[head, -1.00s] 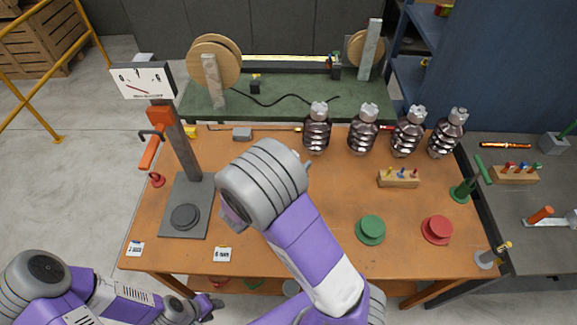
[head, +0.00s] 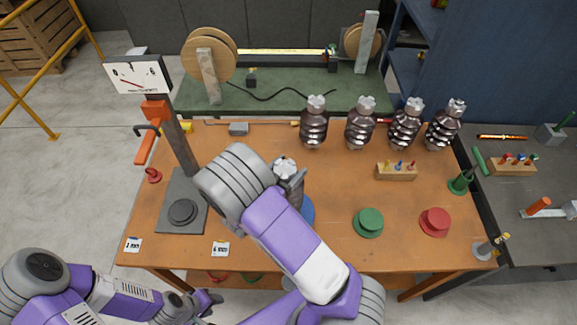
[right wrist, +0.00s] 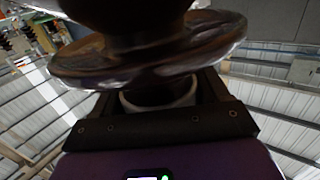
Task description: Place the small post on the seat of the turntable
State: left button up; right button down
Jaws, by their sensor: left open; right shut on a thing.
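My right gripper (right wrist: 160,98) is shut on a dark, glossy, ribbed post (right wrist: 150,62), which fills the upper part of the right wrist view. My left gripper (head: 208,301) is open and empty, low at the table's front edge.
A column with a dial (head: 138,76) rises behind the disc. A silver-capped post (head: 288,172) stands by a blue disc (head: 308,211), partly behind my right arm. Several ribbed insulators (head: 360,125) stand at the back. Green (head: 369,222) and red (head: 435,221) discs lie at right.

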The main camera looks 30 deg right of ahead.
jog(key=shift+r, duration=0.15)
jog(key=shift+c, duration=2.4)
grip_release()
jog(key=shift+f, duration=0.3)
jog(key=o, duration=0.5)
jog(key=shift+r, duration=0.1)
jog(key=shift+c, duration=0.2)
jog(key=shift+r, duration=0.15)
jog(key=b+v, duration=0.1)
jog(key=v, duration=1.1)
jog(key=shift+b, duration=0.3)
jog(key=shift+s, duration=0.15)
